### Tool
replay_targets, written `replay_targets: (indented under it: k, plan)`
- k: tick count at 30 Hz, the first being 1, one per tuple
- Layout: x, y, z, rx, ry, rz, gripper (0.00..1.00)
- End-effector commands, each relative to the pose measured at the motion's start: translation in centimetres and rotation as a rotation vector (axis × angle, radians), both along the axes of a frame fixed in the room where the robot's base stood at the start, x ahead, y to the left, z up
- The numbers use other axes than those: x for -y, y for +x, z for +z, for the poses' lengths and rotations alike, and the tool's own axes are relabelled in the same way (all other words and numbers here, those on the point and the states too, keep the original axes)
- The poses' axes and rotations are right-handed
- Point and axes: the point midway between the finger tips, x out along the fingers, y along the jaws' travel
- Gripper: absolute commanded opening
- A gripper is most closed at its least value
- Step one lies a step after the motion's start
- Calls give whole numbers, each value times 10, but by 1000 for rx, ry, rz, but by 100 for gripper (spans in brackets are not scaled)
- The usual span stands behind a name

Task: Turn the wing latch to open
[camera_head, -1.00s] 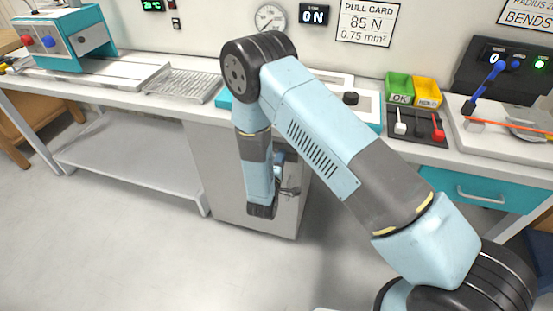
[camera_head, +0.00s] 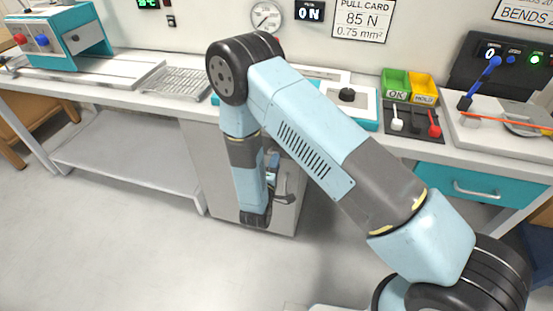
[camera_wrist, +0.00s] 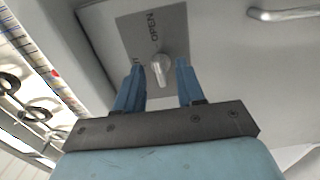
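In the wrist view the wing latch (camera_wrist: 161,68) is a small pale knob on a grey plate (camera_wrist: 172,25). The plate bears the word OPEN, turned sideways, and another mark partly hidden by my left finger. My gripper (camera_wrist: 160,63) has two blue fingers spread apart, one to each side of the latch in the picture. There is a clear gap on both sides, and nothing is held. Whether the fingertips reach the latch's depth I cannot tell. In the head view my arm hangs in front of the grey cabinet (camera_head: 297,205) under the bench and hides the latch.
A bar handle (camera_wrist: 285,13) sits at the wrist view's top right. The bench above carries a wire rack (camera_head: 178,82), a green bin (camera_head: 395,84), a yellow bin (camera_head: 423,89) and a teal machine (camera_head: 75,35). The floor before the cabinet is clear.

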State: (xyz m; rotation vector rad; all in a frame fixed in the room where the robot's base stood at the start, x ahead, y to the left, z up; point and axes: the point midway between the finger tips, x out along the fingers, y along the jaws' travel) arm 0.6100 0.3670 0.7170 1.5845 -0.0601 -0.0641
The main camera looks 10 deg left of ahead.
Motion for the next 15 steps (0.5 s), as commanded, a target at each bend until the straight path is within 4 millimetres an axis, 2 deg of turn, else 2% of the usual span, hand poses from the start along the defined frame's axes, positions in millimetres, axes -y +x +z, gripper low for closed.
replay_targets:
  k: [1, 9, 15]
  plan:
    - [-2, -12, -1, -3, -2, 5, 38]
    - [-6, -63, -1, -3, -2, 4, 38]
    - [-7, -88, -1, -3, -2, 2, 38]
